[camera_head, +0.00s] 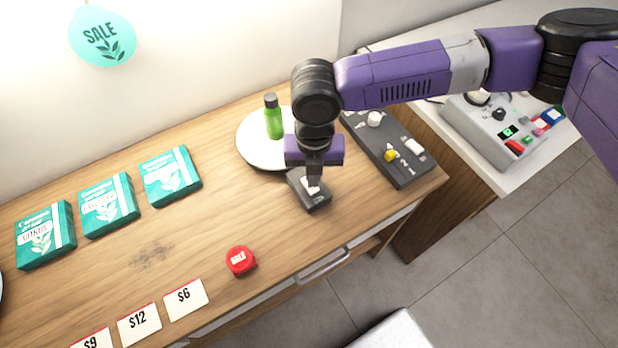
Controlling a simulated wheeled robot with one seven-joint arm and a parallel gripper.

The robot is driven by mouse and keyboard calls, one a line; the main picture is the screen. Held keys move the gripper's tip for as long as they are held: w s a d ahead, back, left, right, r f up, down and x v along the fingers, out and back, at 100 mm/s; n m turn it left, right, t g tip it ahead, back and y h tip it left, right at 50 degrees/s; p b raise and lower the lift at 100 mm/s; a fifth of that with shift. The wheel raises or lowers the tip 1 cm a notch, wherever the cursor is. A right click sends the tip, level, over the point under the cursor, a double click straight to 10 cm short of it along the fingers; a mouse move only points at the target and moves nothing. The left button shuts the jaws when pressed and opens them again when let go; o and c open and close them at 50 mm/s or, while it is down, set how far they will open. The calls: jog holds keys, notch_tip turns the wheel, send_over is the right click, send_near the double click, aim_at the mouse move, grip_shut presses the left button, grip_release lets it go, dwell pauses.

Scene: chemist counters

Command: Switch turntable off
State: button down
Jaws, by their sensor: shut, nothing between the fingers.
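The turntable (251,151) is a round white plate on the wooden counter, with a green bottle (274,122) with a dark cap standing on it. A small dark grey switch box (318,202) with a white rocker (311,186) lies just in front of the turntable. My gripper (314,178) is shut and empty, pointing down at the white rocker. It hides part of the switch and part of the plate's right side. I cannot tell whether the fingertips touch the rocker or which way it is tipped.
A dark control panel (405,172) with white and yellow knobs lies right of my gripper. A grey device (485,135) with coloured buttons stands on the white counter. Teal boxes (108,208), a red sale button (240,260) and price cards (186,300) lie left.

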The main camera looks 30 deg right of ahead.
jog(key=shift+r+p, duration=1.85)
jog(key=shift+r, duration=0.6)
